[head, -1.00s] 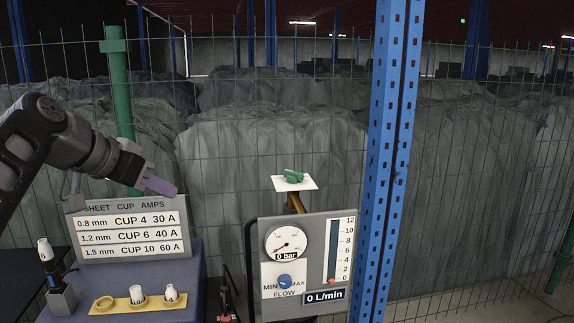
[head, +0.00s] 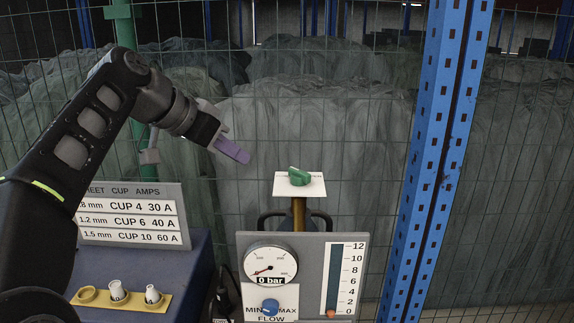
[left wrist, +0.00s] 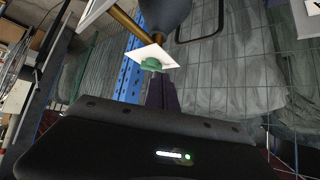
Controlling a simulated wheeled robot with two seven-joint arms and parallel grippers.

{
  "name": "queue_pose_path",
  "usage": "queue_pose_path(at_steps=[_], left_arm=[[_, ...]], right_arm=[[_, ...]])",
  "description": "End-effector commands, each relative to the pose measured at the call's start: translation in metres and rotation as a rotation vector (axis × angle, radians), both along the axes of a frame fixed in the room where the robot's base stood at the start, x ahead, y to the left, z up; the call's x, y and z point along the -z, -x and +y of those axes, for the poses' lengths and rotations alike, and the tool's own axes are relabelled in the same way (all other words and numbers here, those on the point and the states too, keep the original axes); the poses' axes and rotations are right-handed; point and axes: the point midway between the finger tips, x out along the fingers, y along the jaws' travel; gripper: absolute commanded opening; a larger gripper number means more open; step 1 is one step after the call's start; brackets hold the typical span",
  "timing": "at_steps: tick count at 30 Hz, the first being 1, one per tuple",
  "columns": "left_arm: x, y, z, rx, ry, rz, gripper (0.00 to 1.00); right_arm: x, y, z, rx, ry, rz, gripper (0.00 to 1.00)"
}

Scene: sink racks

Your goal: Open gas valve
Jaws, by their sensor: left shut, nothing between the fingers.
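The green gas valve knob (head: 299,176) sits on a white square plate (head: 284,190) atop a brass-coloured pipe, above the gauge panel. My left gripper (head: 238,154), with purple fingers, is shut and empty. It is up and to the left of the knob in the head view, apart from it. In the left wrist view the knob (left wrist: 151,64) and the plate (left wrist: 158,52) show just beyond the purple fingertips (left wrist: 160,84). The right gripper is not in view.
The gauge panel (head: 318,254) has a dial reading 0 bar, a blue flow knob (head: 270,307) and a scale. A blue perforated post (head: 436,150) stands to the right. A settings sign (head: 130,213) and a yellow cup holder (head: 134,303) are at lower left. Wire fence stands behind.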

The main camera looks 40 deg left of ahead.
Motion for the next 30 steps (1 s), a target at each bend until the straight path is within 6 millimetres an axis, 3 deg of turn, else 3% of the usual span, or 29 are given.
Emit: queue_pose_path(at_steps=[11,24,30], left_arm=[[0.014,-0.015,-0.003,0.002,0.002,0.003,0.0],[0.069,-0.077,-0.011,0.002,0.002,0.003,0.0],[0.065,-0.105,-0.014,0.0,0.001,0.002,0.0]], right_arm=[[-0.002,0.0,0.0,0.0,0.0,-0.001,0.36],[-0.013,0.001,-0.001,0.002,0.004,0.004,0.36],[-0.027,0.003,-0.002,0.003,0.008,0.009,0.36]])
